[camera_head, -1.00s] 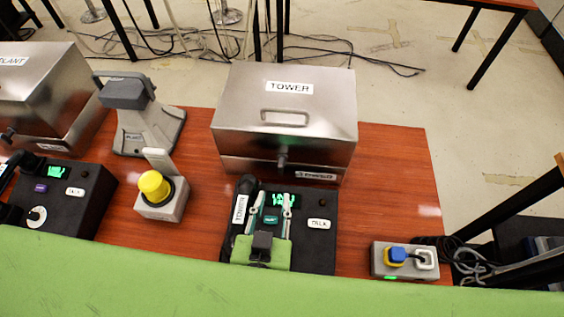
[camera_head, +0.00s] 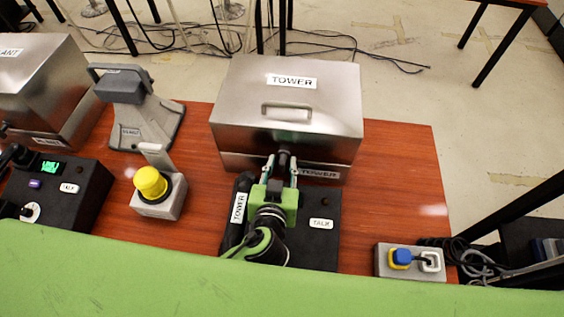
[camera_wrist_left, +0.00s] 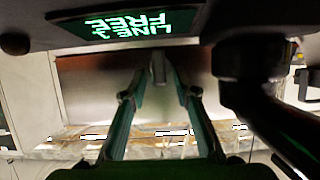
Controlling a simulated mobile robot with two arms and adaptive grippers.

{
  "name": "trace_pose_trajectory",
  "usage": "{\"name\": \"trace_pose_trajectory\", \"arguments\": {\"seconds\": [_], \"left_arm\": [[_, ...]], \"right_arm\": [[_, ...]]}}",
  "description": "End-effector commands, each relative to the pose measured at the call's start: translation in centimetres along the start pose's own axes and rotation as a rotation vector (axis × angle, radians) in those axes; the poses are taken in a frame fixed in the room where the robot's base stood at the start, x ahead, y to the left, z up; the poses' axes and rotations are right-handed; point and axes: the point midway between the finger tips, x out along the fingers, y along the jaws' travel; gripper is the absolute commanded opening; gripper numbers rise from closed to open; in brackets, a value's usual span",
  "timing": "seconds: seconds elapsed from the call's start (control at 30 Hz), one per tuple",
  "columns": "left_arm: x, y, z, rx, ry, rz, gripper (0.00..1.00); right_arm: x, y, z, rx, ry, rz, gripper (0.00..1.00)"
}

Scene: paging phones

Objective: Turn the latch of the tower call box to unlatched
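The tower call box (camera_head: 240,110) is a steel box with a TOWER label on its closed lid. Its latch (camera_head: 284,157) is a small dark knob on the front, pointing roughly upright. My left gripper (camera_head: 283,160) reaches to it, with one finger on each side of the knob. In the left wrist view the latch (camera_wrist_left: 158,68) shows between the fingertips (camera_wrist_left: 158,78), which stand apart. I see a small gap beside the knob and cannot tell whether either finger touches it. My right gripper is out of view.
A black tower phone unit (camera_head: 322,245) with a handset lies under my left gripper. A yellow button (camera_head: 151,183) on a grey base and a grey stand (camera_head: 145,125) are to the left. A socket box (camera_head: 384,266) is at the right. Bare table (camera_head: 400,190) lies right of the call box.

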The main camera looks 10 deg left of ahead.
Motion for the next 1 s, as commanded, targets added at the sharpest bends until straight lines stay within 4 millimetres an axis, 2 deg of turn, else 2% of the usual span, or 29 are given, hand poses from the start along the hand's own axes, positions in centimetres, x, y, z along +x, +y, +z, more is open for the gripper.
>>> {"name": "trace_pose_trajectory", "arguments": {"seconds": [0.13, 0.43, 0.47, 0.53, 0.57, 1.0], "left_arm": [[1.04, -0.04, -0.01, 0.001, 0.001, -0.001, 0.28], [1.19, -0.04, -0.02, 0.000, 0.000, -0.001, 0.28], [1.19, -0.04, -0.02, 0.000, 0.000, -0.001, 0.23], [1.18, -0.04, -0.02, 0.000, 0.000, -0.001, 0.04], [1.18, -0.04, -0.02, 0.000, 0.000, -0.001, 0.00], [1.18, 0.12, -0.05, 0.048, 0.000, -0.022, 0.00]], "right_arm": [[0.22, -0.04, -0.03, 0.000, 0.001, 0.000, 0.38], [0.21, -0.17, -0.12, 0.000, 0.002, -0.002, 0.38], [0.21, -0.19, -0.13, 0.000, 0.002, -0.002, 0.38], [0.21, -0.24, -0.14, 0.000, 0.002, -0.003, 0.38], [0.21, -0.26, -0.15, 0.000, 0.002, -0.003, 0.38], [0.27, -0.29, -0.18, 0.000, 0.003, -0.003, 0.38]]}}
